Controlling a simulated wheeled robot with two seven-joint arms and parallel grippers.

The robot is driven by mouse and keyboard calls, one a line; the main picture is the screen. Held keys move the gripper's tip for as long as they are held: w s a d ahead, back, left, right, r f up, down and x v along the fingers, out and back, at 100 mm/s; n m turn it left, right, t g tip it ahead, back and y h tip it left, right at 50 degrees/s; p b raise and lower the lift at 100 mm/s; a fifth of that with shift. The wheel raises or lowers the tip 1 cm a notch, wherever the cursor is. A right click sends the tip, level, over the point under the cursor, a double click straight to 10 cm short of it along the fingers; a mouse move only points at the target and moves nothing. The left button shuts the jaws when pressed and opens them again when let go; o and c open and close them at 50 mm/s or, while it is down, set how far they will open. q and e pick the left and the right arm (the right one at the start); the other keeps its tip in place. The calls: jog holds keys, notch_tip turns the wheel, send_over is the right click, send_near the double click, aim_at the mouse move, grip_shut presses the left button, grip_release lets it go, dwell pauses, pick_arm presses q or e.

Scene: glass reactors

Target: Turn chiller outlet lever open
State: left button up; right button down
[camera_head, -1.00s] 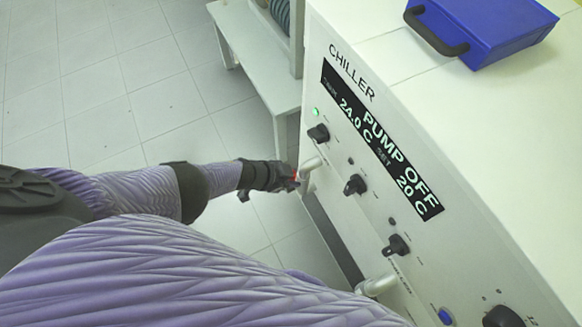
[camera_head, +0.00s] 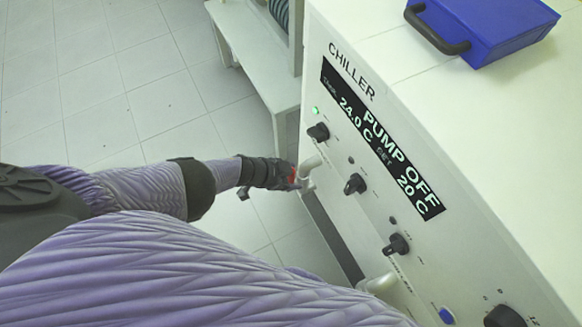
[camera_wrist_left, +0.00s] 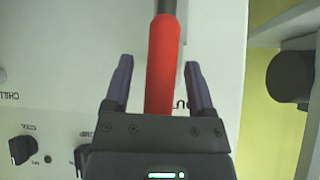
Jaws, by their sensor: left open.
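The chiller (camera_head: 335,140) is a white cabinet with a sloped front panel; its display reads PUMP OFF, 24.0 C and 20 C. A lever with a red grip shows in the left wrist view (camera_wrist_left: 161,65), and a bit of its red shows in the head view (camera_head: 293,175). My left gripper (camera_head: 296,179) is at the chiller's left front, by a pale pipe stub (camera_head: 311,165). In the left wrist view my left gripper (camera_wrist_left: 158,75) is open, with one purple finger on each side of the red lever and a gap to both. My right gripper is not in view.
Black knobs (camera_head: 355,184) line the chiller panel close to the gripper. A blue case (camera_head: 500,25) with a black handle lies on top. A white bench (camera_head: 250,50) stands behind. The tiled floor at left is clear.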

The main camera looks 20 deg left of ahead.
pick_arm(q)
jog(key=p+v, duration=0.7)
jog(key=v, duration=0.3)
jog(key=shift+p, duration=0.4)
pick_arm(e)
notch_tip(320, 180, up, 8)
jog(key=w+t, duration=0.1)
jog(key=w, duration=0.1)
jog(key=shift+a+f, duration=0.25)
pick_arm(q)
jog(key=shift+f, duration=0.1)
jog(key=s+f+n+g+y, duration=0.2)
jog(key=s+f, duration=0.1)
jog(key=s, duration=0.8)
jog(key=s+a+f+n+g+y, duration=0.1)
jog(key=s+f+n+g+y, duration=0.1)
jog(key=s, duration=0.9)
jog(key=s+a+f+n+g+y, duration=0.1)
jog(key=s+f+n+g+y, duration=0.1)
jog(key=s, duration=1)
notch_tip(320, 180, down, 2)
jog(key=shift+a+f+n+g+y, duration=0.15)
jog(key=shift+n+g+y, duration=0.3)
jog(key=shift+n, duration=0.25)
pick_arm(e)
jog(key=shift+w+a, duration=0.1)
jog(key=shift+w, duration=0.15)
